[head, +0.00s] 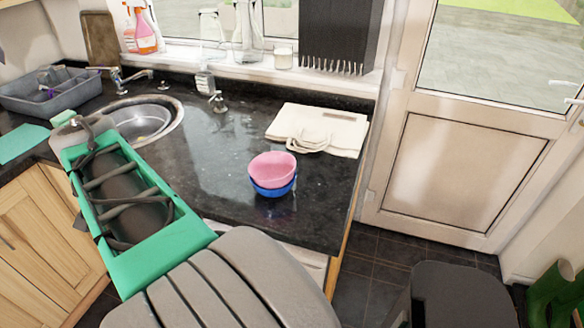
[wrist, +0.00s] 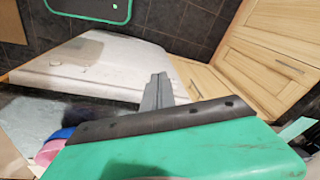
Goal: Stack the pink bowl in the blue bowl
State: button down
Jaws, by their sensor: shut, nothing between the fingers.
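The pink bowl (head: 272,167) sits inside the blue bowl (head: 273,191) on the dark granite counter, in the middle of the head view. The blue bowl's outside shows below the pink one. In the wrist view, parts of the pink bowl (wrist: 47,153) and the blue bowl (wrist: 61,134) show at the lower left, partly hidden by my arm. My gripper (wrist: 158,88) shows as grey fingers beyond my green and black arm housing. It is shut and empty, apart from both bowls. I cannot make out the gripper in the head view.
A folded cream cloth bag (head: 320,130) lies behind the bowls. A sink (head: 172,105) is to the left, with a grey dish rack (head: 50,92) beyond it. Bottles and a glass stand on the windowsill. Counter around the bowls is clear. A door (head: 460,150) is at right.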

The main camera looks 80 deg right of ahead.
jog(key=s+d+r+m+g, duration=0.1)
jog(key=s+d+r+m, duration=0.1)
jog(key=s+d+m, duration=0.45)
jog(key=s+d+r+m, duration=0.2)
jog(key=d+m, duration=0.2)
jog(key=d, duration=0.5)
jog(key=s+d+r+m, duration=0.1)
jog(key=s+d+m, duration=0.35)
jog(key=s, duration=0.35)
jog(key=s+d+r+m+y, duration=0.1)
jog(key=s+d+m, duration=0.35)
jog(key=s, duration=0.35)
jog(key=s+d+r+m, duration=0.25)
jog(key=s+m, duration=0.25)
jog(key=s, duration=0.3)
jog(key=w+d+f+p, duration=0.1)
jog(key=w+f, duration=0.3)
jog(key=f, duration=0.6)
jog(key=shift+w+d+f+g+p, duration=0.15)
jog(key=shift+f+g+p, duration=0.2)
jog(key=shift+g+p, duration=0.05)
jog(key=shift+m, duration=0.25)
